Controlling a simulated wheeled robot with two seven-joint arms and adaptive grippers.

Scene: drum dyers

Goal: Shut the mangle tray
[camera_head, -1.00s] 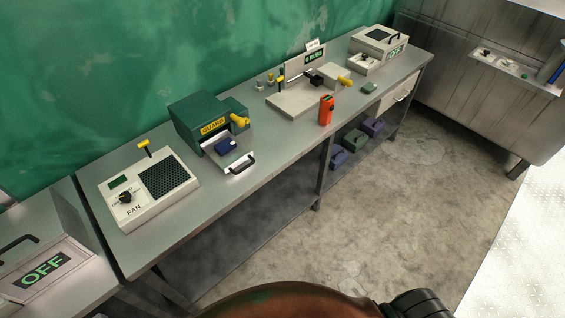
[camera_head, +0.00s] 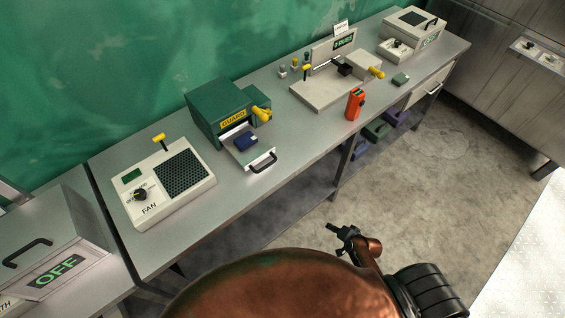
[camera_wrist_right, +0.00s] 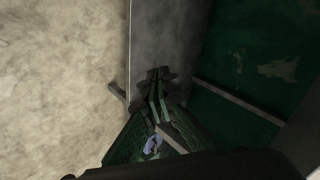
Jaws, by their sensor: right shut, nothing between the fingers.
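The mangle (camera_head: 217,108) is a green box labelled GUARD with a yellow handle (camera_head: 261,114), standing on the grey bench. Its pale tray (camera_head: 262,153) is pulled out at the front, with a black handle (camera_head: 262,162) on its front edge. A dark blue block (camera_head: 245,142) lies on the tray. My right gripper (camera_head: 344,236) is over the floor in front of the bench, to the right of the tray and apart from it. In the right wrist view its dark fingers (camera_wrist_right: 157,90) are shut and empty. My left gripper is out of view.
A fan unit (camera_head: 168,183) stands left of the mangle. An orange device (camera_head: 355,104) and a white press-like unit (camera_head: 325,90) stand to its right. Bins (camera_head: 377,129) sit below the bench. The floor (camera_head: 440,190) in front is clear.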

